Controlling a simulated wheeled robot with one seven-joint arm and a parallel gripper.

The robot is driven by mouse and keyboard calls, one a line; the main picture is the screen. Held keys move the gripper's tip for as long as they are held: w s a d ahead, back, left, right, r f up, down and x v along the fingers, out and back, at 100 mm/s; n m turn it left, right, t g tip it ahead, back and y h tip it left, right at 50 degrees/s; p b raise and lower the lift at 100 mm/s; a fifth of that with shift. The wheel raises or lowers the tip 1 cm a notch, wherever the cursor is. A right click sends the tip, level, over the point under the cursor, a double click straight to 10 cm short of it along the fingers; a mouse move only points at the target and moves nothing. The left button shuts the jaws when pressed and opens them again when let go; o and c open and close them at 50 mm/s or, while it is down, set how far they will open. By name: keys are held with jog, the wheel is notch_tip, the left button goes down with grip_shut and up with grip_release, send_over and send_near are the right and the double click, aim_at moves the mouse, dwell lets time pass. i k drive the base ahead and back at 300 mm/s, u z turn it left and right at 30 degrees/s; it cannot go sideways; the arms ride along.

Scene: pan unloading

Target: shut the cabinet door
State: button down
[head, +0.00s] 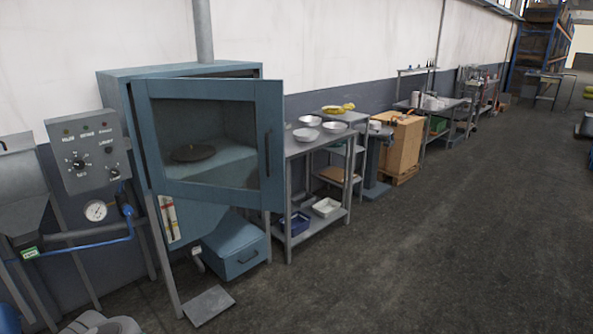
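The blue-grey cabinet (112,82) stands on legs against the wall, left of the middle in the head view. Its framed door (275,110) with a window stands partly open. A dark gap shows between the door's top edge and the cabinet top. The hinge side seems to be at the left, and the door's dark upright handle (267,155) is at the right. A dark round pan (193,153) shows through the window, inside the cabinet. My gripper is not in view.
A control panel (88,150) and pipes with a gauge (96,211) stand left of the cabinet. A metal table (300,148) with bowls stands close at its right. A grey pedal plate (209,305) lies low in front. The floor (420,250) at the right is clear.

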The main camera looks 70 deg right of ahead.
aim_at(268, 94)
jog(key=z, duration=1.2)
jog(key=i, duration=1.2)
jog(key=u, duration=0.3)
